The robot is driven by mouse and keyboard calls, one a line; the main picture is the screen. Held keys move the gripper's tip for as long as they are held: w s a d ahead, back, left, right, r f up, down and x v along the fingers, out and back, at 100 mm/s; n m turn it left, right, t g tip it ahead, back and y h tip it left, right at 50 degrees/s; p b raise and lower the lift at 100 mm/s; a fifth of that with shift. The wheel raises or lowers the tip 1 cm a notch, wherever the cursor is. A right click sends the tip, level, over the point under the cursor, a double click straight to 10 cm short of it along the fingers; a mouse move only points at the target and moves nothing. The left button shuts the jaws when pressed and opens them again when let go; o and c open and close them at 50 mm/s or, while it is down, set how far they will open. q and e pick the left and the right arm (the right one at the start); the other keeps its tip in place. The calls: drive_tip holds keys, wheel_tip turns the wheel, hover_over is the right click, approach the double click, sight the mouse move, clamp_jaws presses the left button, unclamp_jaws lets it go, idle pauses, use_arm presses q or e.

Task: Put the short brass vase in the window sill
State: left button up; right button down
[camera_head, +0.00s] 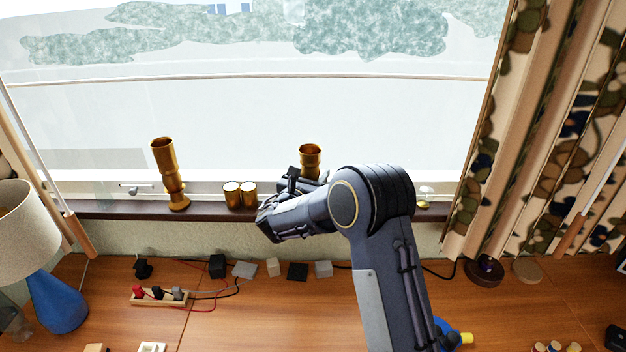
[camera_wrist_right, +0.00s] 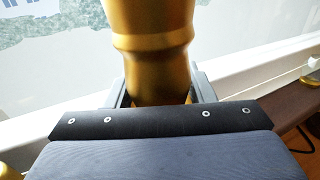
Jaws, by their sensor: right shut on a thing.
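A short brass vase (camera_head: 310,157) is upright at the window sill (camera_head: 221,213), just right of the picture's middle in the head view. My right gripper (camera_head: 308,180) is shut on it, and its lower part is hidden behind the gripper. In the right wrist view the brass vase (camera_wrist_right: 155,72) stands between the two fingers of my right gripper (camera_wrist_right: 160,92). I cannot tell whether its base touches the sill. My left gripper is not in view.
A tall brass vase (camera_head: 167,172) and two small brass cups (camera_head: 240,194) stand on the sill to the left. Patterned curtains (camera_head: 540,130) hang at the right. Below is a wooden surface with a power strip (camera_head: 158,296), small blocks and a blue lamp (camera_head: 58,300).

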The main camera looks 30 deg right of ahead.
drive_tip(key=shift+f, duration=0.9)
drive_tip(key=shift+f, duration=0.1)
drive_tip(key=c, duration=0.6)
unclamp_jaws()
drive_tip(key=shift+c, duration=0.2)
